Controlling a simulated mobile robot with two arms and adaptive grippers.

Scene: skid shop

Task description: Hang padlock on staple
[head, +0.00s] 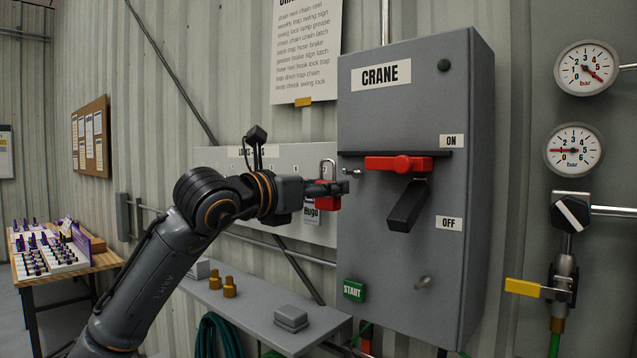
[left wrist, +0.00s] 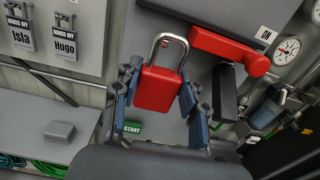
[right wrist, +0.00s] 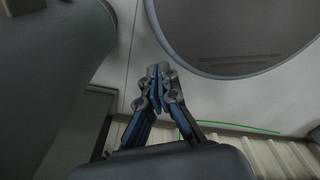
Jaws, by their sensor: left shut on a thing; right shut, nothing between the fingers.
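A red padlock (head: 328,199) with a silver shackle is held upright by my left gripper (head: 326,188), left of the crane switch box (head: 376,115). The left wrist view shows the padlock (left wrist: 160,88) between the fingers, shackle up. A small metal staple (head: 352,172) sticks out of the box front, left of the red switch bar (head: 398,163). In the head view the padlock is left of and slightly below the staple, apart from it. In the right wrist view my right gripper (right wrist: 158,72) is shut and empty; the head view does not show it.
Tagged padlocks (left wrist: 64,42) hang on a grey board (head: 300,160) behind my left arm. A shelf (head: 255,308) below holds brass pieces (head: 229,287) and a grey box (head: 291,317). A black handle (head: 408,206) hangs down from the switch. Gauges (head: 574,150) are at right.

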